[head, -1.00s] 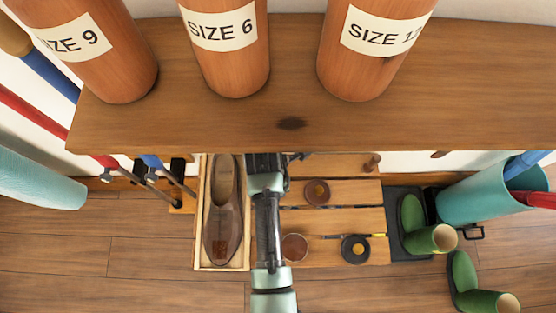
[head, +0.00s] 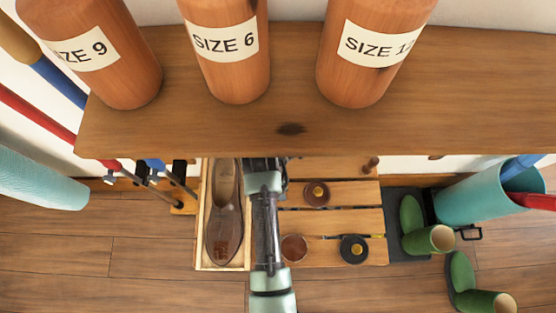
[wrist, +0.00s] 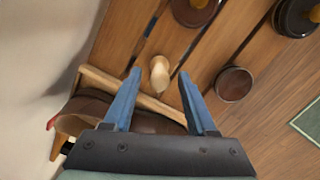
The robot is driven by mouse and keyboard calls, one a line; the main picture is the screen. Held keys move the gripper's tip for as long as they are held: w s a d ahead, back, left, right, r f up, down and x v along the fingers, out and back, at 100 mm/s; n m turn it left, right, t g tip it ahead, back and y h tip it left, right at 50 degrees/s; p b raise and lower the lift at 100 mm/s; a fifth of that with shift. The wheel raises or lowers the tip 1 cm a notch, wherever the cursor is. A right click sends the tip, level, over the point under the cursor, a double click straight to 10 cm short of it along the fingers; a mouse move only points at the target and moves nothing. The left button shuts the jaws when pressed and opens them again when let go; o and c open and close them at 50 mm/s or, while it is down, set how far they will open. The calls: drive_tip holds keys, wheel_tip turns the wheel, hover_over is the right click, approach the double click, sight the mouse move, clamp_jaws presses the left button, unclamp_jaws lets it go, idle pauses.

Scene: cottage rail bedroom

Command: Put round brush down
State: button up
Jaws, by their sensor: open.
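The round brush, as far as I can tell, is the pale wooden knobbed piece (wrist: 160,72) on the slatted wooden bench in the wrist view. My gripper (wrist: 157,75) is open, its two blue fingers apart on either side of the piece in the picture. I see a gap between each finger and the piece. I cannot tell how high the fingertips are above it. Its bristles do not show. In the head view my arm covers this spot, and the shelf edge hides part of the gripper.
A brown shoe (head: 225,215) lies in a wooden tray (head: 200,262) left of my arm. On the bench (head: 340,220) are a brown tin (head: 317,193), a black tin (head: 353,248) and a round brown piece (head: 294,247). A shelf (head: 290,140) with labelled cylinders overhangs.

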drive_tip(key=r, duration=0.2)
drive_tip(key=r+p, duration=0.1)
drive_tip(key=r, duration=0.1)
drive_tip(key=shift+s+a+r, duration=0.15)
drive_tip(key=shift+a+r, duration=0.05)
drive_tip(key=shift+r, duration=0.05)
drive_tip(key=shift+f, duration=0.1)
